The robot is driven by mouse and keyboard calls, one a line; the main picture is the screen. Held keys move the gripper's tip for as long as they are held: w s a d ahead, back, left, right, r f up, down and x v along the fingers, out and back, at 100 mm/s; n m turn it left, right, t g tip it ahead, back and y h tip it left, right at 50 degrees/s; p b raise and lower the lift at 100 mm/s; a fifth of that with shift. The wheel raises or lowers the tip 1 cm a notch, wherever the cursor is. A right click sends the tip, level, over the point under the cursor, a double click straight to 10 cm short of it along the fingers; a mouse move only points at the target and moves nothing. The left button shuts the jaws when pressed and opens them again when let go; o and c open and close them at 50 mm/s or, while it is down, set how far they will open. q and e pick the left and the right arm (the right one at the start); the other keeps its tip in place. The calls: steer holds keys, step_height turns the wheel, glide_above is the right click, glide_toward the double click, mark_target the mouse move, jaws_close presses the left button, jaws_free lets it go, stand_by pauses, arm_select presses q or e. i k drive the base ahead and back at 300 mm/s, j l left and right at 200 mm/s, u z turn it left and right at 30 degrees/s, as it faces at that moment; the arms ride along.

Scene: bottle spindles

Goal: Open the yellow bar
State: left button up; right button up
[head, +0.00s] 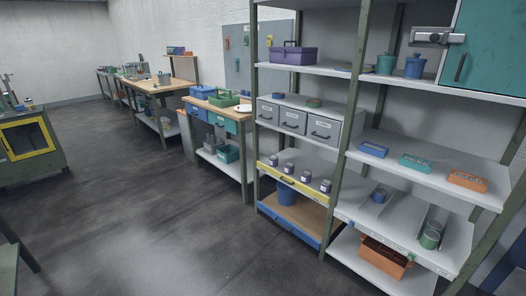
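A yellow bar (291,186) runs along the front edge of a shelf in the left bay of the metal rack. A small dark spot, perhaps a handle, shows near its middle. Several small dark bottles with pale labels (306,178) stand in a row on the shelf behind the bar. The bar lies across the shelf front, below the bottles. Neither of my grippers is in view.
Grey drawers (293,120) sit above the bar, and a blue-edged wooden board (297,216) lies below it. A rack post (342,140) stands at the bar's right end. The dark floor (170,225) in front is clear. A yellow-framed cabinet (27,135) stands far left.

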mark_target(318, 196)
steer(key=i+j, duration=0.15)
steer(key=i, duration=0.3)
steer(key=i+j, duration=0.2)
steer(key=i, duration=0.3)
steer(key=i+j, duration=0.15)
steer(key=i, duration=0.3)
steer(key=z, duration=0.05)
